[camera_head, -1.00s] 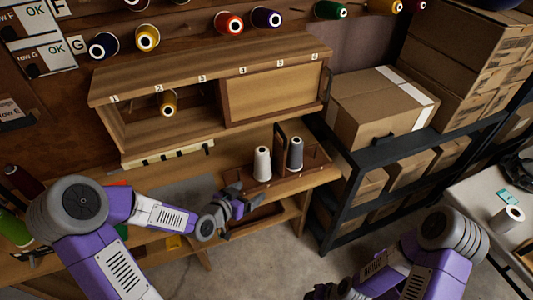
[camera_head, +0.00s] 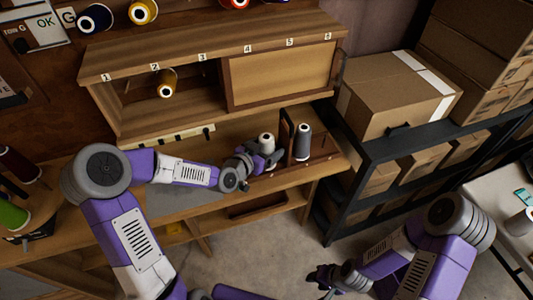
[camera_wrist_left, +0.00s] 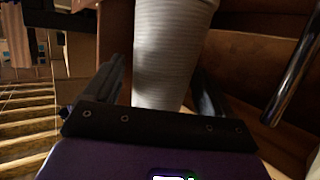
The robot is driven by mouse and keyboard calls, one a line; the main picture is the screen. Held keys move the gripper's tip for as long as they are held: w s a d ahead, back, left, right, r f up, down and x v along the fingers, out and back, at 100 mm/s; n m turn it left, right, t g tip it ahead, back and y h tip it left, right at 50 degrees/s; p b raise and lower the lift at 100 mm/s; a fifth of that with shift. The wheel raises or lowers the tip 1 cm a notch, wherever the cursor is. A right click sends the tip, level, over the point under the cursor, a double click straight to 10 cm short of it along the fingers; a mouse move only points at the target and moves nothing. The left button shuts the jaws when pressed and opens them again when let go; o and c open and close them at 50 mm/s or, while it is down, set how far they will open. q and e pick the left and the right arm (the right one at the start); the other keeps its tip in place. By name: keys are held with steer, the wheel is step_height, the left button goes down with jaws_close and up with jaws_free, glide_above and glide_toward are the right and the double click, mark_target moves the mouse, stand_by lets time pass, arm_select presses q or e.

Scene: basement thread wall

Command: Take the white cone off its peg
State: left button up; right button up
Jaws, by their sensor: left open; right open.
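The white cone (camera_head: 266,141) stands upright on the wooden peg rack beside a dark grey cone (camera_head: 303,142). My left gripper (camera_head: 265,160) is at the white cone and hides its lower part. In the left wrist view the white cone (camera_wrist_left: 172,50) fills the space between the two open fingers (camera_wrist_left: 160,90). I cannot tell whether either finger touches it. The peg is hidden. My right gripper (camera_head: 325,277) is open and empty, low over the floor, far from the cones.
A wooden divider (camera_head: 284,135) stands between the two cones. Behind is a shelf cabinet (camera_head: 210,80) with a gold cone (camera_head: 167,83) in its opening. A dark metal rack (camera_head: 400,140) with cardboard boxes (camera_head: 397,93) stands to the right. The floor (camera_head: 270,255) in front is clear.

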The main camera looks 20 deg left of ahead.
arm_select(q)
steer(key=c, duration=1.1)
steer(key=shift+c, duration=0.2)
step_height(320, 180, up, 18)
steer(key=p, duration=0.6)
steer(key=shift+p, duration=0.35)
